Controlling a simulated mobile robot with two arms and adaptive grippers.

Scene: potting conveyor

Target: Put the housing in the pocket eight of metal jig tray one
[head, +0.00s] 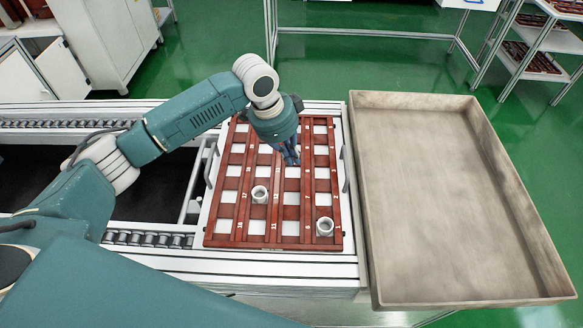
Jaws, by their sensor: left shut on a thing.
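The jig tray (232,241) is a reddish-brown grid of pockets with white floors and small numbers on its bars. It lies flat at the right end of the conveyor. One pale ring-shaped housing (260,194) stands in a pocket left of the middle, and another housing (325,226) stands in the near right corner pocket. My left gripper (291,160) points down over the right-middle part of the tray, its fingers shut on a housing that the fingers and wrist hide. The pocket beneath is partly covered, and I cannot read its number. My right gripper is not in view.
A large empty beige bin (440,200) with raised walls stands right of the tray, close to it. Metal handles flank the tray. Conveyor rollers (150,240) run off to the left. Cabinets and racks stand farther back on the green floor.

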